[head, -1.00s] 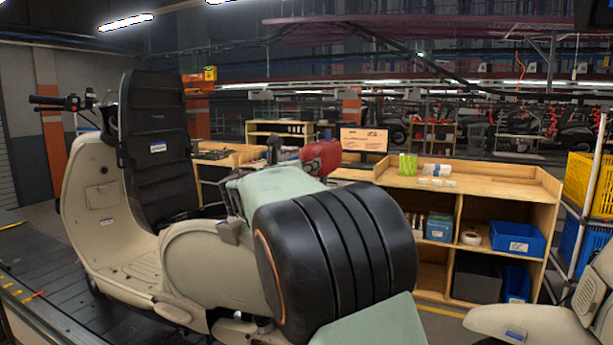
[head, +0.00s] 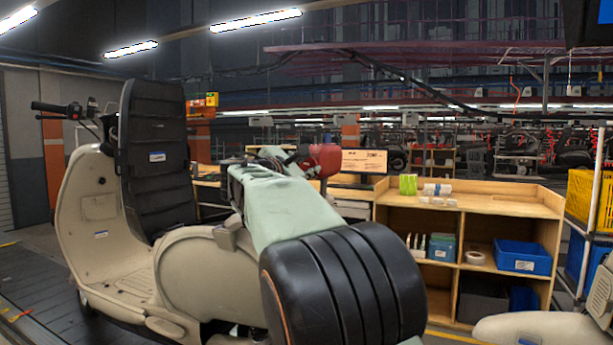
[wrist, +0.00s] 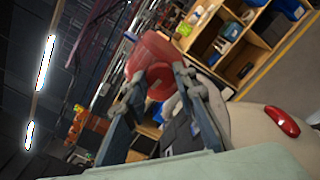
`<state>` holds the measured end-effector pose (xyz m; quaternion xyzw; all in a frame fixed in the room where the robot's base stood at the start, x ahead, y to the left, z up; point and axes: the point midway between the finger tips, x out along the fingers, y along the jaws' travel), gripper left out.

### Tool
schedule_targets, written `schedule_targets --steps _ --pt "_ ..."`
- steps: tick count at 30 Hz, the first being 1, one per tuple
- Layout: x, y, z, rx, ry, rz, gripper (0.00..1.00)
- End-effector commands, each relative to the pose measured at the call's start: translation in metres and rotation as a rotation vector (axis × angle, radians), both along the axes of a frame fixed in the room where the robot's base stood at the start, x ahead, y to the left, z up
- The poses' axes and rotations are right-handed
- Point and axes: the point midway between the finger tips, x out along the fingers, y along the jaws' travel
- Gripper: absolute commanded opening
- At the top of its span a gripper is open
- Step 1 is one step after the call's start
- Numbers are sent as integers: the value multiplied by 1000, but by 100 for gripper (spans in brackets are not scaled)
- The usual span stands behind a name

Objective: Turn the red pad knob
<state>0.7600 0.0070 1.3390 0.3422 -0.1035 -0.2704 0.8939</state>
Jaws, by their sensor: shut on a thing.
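The red pad knob (head: 325,160) is a rounded red piece at the far end of my arm in the head view, in front of the wooden benches. In the wrist view the red knob (wrist: 152,62) shows a wide body and a round end at the fingertips. My gripper (wrist: 158,88) is shut on it, with one blue-grey finger on each side. In the head view my gripper (head: 300,157) is small and dark just left of the red, and partly hidden by my pale green arm. The contact itself is hard to make out.
A beige scooter (head: 115,240) with a tall black seat (head: 155,165) stands at left, close beside my arm. A wooden shelf (head: 470,210) with a blue bin (head: 522,257) stands behind at right. Part of another scooter (head: 540,328) shows at lower right.

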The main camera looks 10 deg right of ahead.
Motion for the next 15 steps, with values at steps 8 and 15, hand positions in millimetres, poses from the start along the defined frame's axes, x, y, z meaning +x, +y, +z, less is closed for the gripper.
schedule_targets --steps 8,15 --pt "0 -1 -4 218 -146 -1 1" --pt "0 -1 -4 408 -273 -1 1"
